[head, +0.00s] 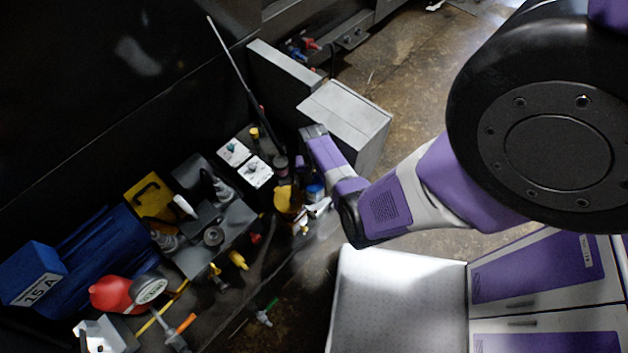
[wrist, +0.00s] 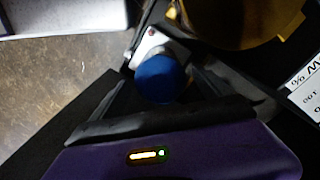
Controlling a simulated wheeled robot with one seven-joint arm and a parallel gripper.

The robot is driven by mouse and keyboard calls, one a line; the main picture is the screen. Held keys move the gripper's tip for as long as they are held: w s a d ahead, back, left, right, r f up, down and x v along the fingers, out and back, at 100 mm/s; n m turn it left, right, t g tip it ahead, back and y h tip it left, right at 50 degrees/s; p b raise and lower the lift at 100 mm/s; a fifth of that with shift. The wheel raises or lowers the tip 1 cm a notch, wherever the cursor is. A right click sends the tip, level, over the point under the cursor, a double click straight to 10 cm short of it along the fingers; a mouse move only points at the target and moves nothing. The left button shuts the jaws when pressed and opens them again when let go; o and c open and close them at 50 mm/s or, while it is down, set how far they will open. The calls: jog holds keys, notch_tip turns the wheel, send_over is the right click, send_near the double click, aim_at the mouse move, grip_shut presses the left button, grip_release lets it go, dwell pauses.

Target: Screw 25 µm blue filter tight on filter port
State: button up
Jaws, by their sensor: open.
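The blue filter (wrist: 162,80) is a round blue cap seen end-on in the wrist view. It lies between the spread fingers of my gripper (wrist: 168,75), which is open; I cannot tell whether either finger touches it. A pale metal fitting (wrist: 153,45) with a small red mark shows right behind the filter. It may be the filter port, but the joint between them is hidden. In the head view the blue filter (head: 315,191) is small, beside the purple end of my arm, and my fingertips are mostly hidden there.
A yellow rounded part (head: 288,199) sits close to the filter. A grey box (head: 345,115) stands behind my gripper. White labelled plates (head: 258,171), a red bulb (head: 112,295) and a blue motor (head: 85,265) lie to the left. Open floor (head: 410,85) shows beyond the box.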

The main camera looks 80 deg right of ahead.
jog(key=n, duration=0.6)
jog(key=shift+n, duration=0.4)
jog(key=c, duration=1.5)
jog(key=m, duration=0.5)
jog(key=shift+c, duration=0.2)
jog(key=shift+m, duration=0.3)
jog(key=m, duration=0.4)
jog(key=shift+m+p, duration=0.3)
jog(key=shift+p, duration=0.1)
